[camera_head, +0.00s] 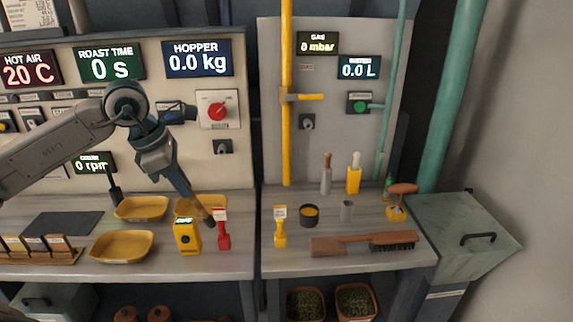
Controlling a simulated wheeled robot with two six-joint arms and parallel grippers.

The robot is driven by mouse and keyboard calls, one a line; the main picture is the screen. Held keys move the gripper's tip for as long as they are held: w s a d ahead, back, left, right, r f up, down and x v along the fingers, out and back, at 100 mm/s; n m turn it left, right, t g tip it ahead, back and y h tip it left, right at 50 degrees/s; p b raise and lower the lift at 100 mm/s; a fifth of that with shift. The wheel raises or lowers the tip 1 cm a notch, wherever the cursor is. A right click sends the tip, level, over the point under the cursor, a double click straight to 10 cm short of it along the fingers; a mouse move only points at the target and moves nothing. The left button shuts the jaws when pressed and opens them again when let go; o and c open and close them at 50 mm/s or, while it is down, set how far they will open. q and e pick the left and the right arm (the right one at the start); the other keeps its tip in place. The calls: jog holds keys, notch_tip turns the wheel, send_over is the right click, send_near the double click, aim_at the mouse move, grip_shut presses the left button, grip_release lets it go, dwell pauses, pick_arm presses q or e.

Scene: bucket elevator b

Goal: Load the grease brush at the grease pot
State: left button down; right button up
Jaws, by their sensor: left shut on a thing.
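The small dark pot with yellow filling (309,213) stands on the right bench and looks like the grease pot. My left gripper (183,188) is shut, pointing down and right over the left bench, left of the pot and apart from it. A slim brownish thing (206,214) extends below its fingers, near the yellow device and the red tag; it may be the grease brush, but its shape is too small to tell. My right gripper is not in view.
A yellow device (187,237), red tag (223,235) and yellow tag (280,232) stand near the front. A yellow pipe (286,110) rises behind. Yellow trays (122,246) occupy the left bench.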

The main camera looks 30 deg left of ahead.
aim_at(194, 200)
pick_arm(q)
jog(key=shift+w+d+f, duration=0.1)
jog(key=shift+w+d, duration=0.1)
jog(key=shift+w, duration=0.1)
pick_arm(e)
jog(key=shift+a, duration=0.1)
pick_arm(q)
jog(key=shift+s+a, duration=0.1)
jog(key=shift+a, duration=0.05)
jog(key=shift+s+f, duration=0.1)
jog(key=shift+s, duration=0.05)
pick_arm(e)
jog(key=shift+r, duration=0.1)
pick_arm(q)
jog(key=shift+a+f, duration=0.1)
jog(key=shift+a, duration=0.05)
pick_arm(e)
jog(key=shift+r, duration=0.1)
pick_arm(q)
jog(key=shift+d+f+m, duration=0.35)
jog(key=shift+d+m, duration=0.1)
jog(key=shift+m, duration=0.05)
jog(key=shift+d+f+m+h, duration=0.2)
jog(key=shift+f+m+h, duration=0.1)
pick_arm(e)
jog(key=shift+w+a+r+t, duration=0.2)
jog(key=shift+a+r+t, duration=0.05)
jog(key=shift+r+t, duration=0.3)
